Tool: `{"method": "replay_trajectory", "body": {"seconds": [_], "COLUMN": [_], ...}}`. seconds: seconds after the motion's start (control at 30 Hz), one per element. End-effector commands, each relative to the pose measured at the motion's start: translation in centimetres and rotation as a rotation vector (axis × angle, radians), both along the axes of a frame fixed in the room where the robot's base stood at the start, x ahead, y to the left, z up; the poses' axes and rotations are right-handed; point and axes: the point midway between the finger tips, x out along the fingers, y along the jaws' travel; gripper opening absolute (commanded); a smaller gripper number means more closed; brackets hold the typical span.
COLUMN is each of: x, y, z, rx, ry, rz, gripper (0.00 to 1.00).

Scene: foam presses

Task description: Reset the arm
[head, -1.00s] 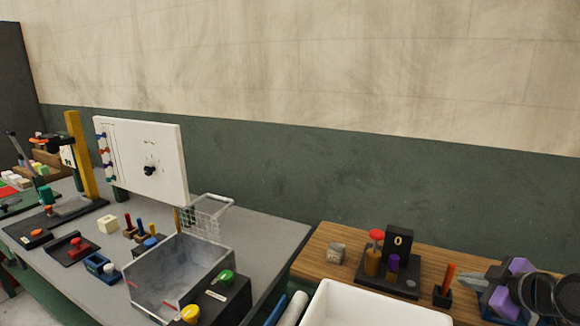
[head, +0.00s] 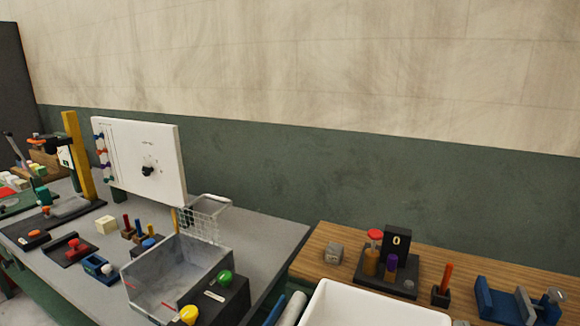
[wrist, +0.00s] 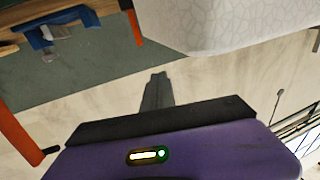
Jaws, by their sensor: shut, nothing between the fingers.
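My gripper (wrist: 157,80) shows in the wrist view, with its purple body at the bottom and its dark fingers together in a narrow wedge pointing up the picture. It is shut and empty. It touches nothing that I can see. In the head view my arm and gripper are out of the picture.
A blue vise (head: 505,305) stands on the wooden bench at the lower right, beside an orange rod in a black block (head: 442,288). A white basin (head: 375,300) is left of them. A wire basket and metal box (head: 165,280) sit on the grey bench.

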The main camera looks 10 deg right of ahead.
Motion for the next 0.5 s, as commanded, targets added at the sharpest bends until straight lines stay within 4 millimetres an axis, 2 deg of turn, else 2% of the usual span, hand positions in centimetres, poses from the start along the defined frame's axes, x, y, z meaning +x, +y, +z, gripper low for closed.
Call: {"method": "replay_trajectory", "body": {"seconds": [0.03,0.1,0.5], "x": [-1.7,-3.9,-17.0], "y": [1.5,3.1,11.2], "z": [-0.8,-1.3,-2.6], "rx": [0.023,0.043,0.087], "ry": [-0.007,-0.025,-0.011], "rz": [0.002,0.003,0.099], "gripper": [0.0,0.0,0.0]}}
